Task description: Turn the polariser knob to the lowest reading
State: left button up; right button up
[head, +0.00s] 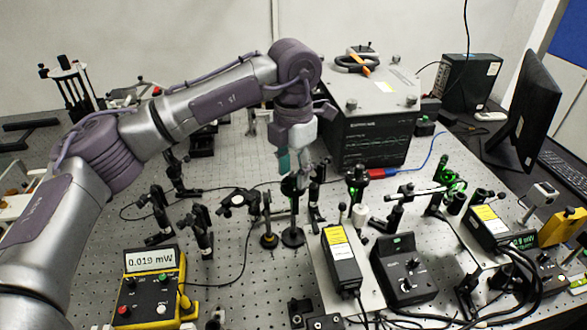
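My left gripper (293,165) points down over the middle of the bench, at the top of a dark post-mounted optic (292,188). The fingertips are small and partly overlap the mount, so I cannot tell whether they touch it or how far apart they are. The polariser knob cannot be picked out clearly at this spot; the gripper may hide it. A yellow power meter (149,287) at the front left reads 0.019 mW. My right gripper is not in view.
Several posts with optics stand close around the gripper, including a lens holder (238,202). A large black box (368,125) stands behind. Black and yellow laser units (341,258), a control box (404,272) and cables crowd the front right. A monitor (530,108) is at right.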

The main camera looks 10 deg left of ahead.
aim_at(294, 175)
pick_arm(q)
notch_tip(294, 175, up, 12)
dwell(0.6)
